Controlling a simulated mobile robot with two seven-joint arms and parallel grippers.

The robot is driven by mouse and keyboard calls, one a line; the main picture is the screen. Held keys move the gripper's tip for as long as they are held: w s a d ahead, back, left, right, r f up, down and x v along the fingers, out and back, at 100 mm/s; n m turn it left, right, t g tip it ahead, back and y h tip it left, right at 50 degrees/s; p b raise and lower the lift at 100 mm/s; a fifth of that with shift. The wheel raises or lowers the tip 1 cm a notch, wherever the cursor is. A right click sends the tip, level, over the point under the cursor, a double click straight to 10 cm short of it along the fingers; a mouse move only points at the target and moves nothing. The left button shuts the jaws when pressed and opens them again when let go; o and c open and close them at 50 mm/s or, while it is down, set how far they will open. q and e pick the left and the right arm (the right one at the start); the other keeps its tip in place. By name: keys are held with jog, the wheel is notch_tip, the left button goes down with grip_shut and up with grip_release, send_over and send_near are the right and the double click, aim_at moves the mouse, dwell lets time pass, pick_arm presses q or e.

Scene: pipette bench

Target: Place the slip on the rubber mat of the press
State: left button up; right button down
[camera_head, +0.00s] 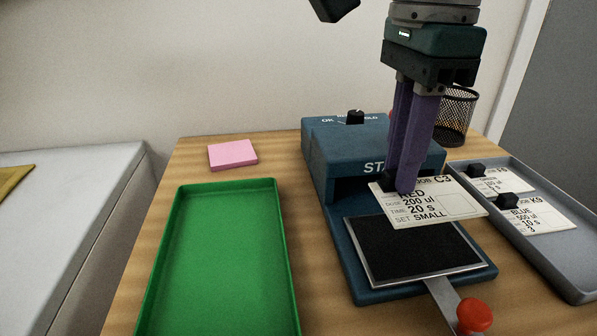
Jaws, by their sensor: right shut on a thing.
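My right gripper (398,188) comes down from above with purple fingers, shut on the white slip (434,207). The slip reads "JOB C3", "RED", "200 ul", "20 s" and "SET SMALL". It is held roughly flat and covers the far part of the press's black rubber mat (412,252) in the picture; it looks to be above the mat, though the exact gap cannot be told. The mat sits in a metal frame on the blue press (345,150). The press has a black knob and a red-balled lever (473,315) at the front.
A green tray (281,250) stands left of the press. A grey tray (560,268) at the right holds slips with black clips, marked with jobs such as K9 (545,222). A pink pad (232,154) and a mesh bin (457,115) are at the back.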

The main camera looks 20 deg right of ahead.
aim_at(388, 226)
jog(key=shift+f+b, duration=1.55)
jog(key=shift+f, duration=1)
jog(key=shift+f, duration=0.15)
jog(key=c, duration=0.8)
grip_release()
jog(key=shift+c, duration=0.2)
jog(key=shift+r, duration=0.3)
notch_tip(388, 226, up, 12)
jog(key=shift+f+p, duration=0.15)
jog(key=shift+p, duration=0.9)
